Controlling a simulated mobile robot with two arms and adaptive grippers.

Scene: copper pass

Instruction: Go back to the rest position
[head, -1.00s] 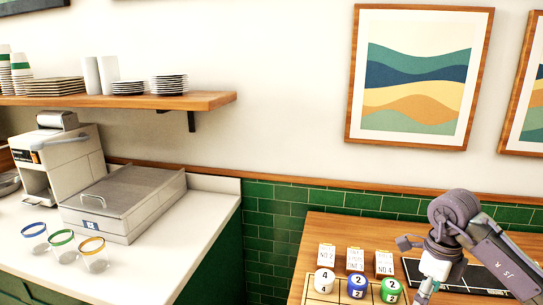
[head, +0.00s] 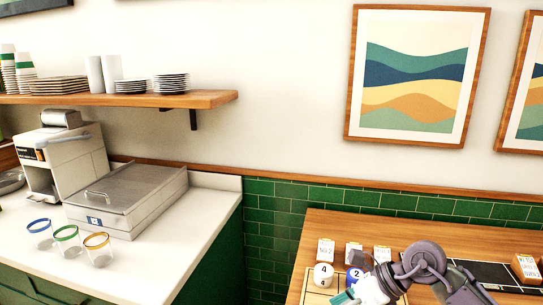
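My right arm comes in at the lower right of the head view, over the wooden table (head: 318,223). Its end, a pale wrist with a teal part, reaches the bottom edge, so its fingers are cut off. I cannot tell whether that gripper is open or shut. My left gripper is not in view. A white ball marked 4 (head: 323,275) sits on the table's light wooden board. A blue ball marked 2 (head: 354,275) is beside it, partly covered by my arm. The green ball is hidden.
Small white cards (head: 326,249) stand behind the balls. A black tray (head: 490,272) lies at the right. On the white counter (head: 130,270) stand several glasses, a lidded metal box (head: 127,203) and a machine (head: 62,160). A shelf (head: 205,99) holds plates and cups.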

